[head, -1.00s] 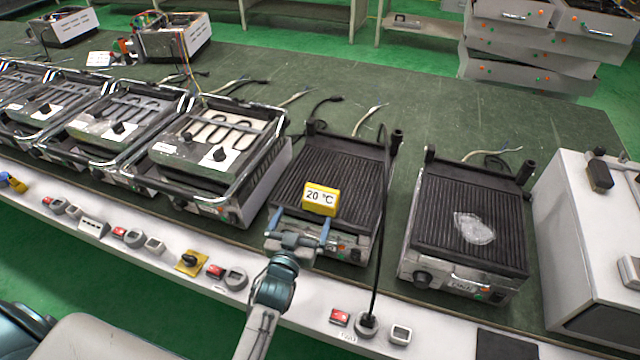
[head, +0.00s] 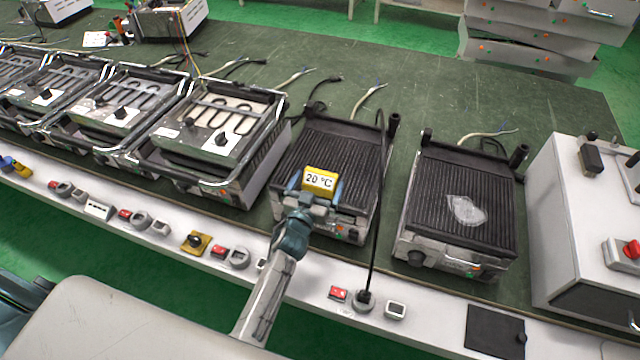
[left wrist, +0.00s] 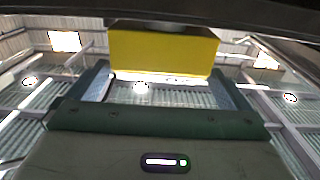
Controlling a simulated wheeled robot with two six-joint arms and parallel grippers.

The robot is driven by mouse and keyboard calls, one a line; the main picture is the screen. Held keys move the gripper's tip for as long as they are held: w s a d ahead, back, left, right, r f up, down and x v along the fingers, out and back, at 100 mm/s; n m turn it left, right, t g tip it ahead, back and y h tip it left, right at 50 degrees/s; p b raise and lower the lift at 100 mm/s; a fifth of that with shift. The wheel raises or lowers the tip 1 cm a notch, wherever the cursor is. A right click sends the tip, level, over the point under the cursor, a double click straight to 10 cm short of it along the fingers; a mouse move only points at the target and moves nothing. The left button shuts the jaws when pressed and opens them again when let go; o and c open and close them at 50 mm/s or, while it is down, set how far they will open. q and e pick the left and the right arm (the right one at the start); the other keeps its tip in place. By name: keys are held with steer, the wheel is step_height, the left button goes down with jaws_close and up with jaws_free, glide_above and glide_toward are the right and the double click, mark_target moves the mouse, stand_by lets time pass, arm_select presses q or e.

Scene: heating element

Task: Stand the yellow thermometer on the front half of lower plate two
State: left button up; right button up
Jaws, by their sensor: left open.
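The yellow thermometer (head: 320,181), a small box marked "20 °C" on its white face, appears upright over the front part of the left black ribbed plate (head: 335,143). Its base is hidden behind my gripper, so contact with the plate is unclear. My left gripper (head: 315,190) is open, its blue fingers at either side of the thermometer. In the left wrist view, the thermometer's yellow body (left wrist: 163,52) shows beyond the gripper palm, between the fingers. A second black ribbed plate (head: 460,200) to the right carries a pale translucent patch. My right gripper is not in view.
A black cable rises from the white front ledge (head: 180,245) past the left plate's right side. Several opened grills with heating elements (head: 215,125) stand to the left. A white control box (head: 585,220) stands at the right. The green bench behind is mostly clear.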

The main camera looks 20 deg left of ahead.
arm_select(q)
steer(key=shift+w+f, duration=0.15)
steer(key=shift+w, duration=1.1)
steer(key=shift+s, duration=0.1)
steer(key=c, duration=1)
steer(key=shift+r, duration=0.25)
steer(key=shift+c, duration=0.2)
